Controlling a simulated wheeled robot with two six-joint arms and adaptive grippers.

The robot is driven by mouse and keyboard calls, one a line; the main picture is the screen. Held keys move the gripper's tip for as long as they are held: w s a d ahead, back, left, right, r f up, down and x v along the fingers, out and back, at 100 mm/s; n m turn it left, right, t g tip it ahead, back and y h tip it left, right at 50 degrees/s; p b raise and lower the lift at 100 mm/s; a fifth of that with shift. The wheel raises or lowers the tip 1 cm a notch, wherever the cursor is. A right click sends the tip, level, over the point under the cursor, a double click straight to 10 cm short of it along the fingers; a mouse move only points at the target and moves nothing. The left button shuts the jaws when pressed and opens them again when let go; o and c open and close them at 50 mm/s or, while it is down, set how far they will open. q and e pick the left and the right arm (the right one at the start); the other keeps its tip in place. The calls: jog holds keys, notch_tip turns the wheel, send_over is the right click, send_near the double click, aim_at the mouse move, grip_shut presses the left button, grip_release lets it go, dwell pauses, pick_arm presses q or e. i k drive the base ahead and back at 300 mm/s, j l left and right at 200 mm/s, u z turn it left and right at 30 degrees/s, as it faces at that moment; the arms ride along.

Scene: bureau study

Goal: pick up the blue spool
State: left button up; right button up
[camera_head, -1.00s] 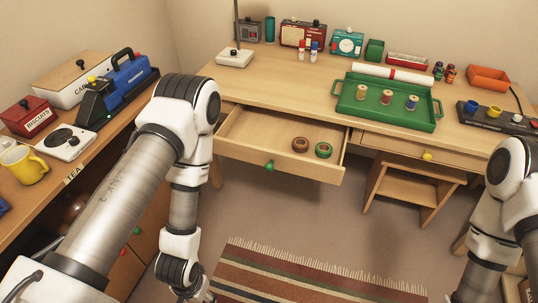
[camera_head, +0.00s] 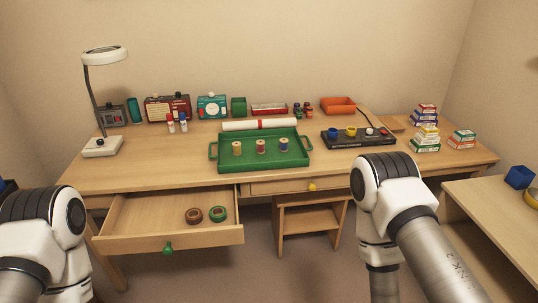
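The blue spool (camera_head: 284,146) stands upright in the green tray (camera_head: 305,163) on the desk, at the right end of a row of three spools. A red spool (camera_head: 261,147) stands in the middle and a yellowish spool (camera_head: 237,149) at the left. Nothing touches or covers the blue spool. My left arm shows at the bottom left and my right arm at the lower right. Both arms run out of the bottom of the picture, so neither gripper is in view.
The desk's left drawer (camera_head: 170,240) stands open with two tape rolls (camera_head: 206,215) inside. A white roll (camera_head: 260,125) lies behind the spools. A battery charger (camera_head: 358,138) stands right of the tray, and a lamp (camera_head: 102,148) at the left. The desk front left of the tray is clear.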

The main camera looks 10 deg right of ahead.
aim_at(284, 141)
jog(key=i+l+z, duration=0.35)
jog(key=i+l, duration=0.65)
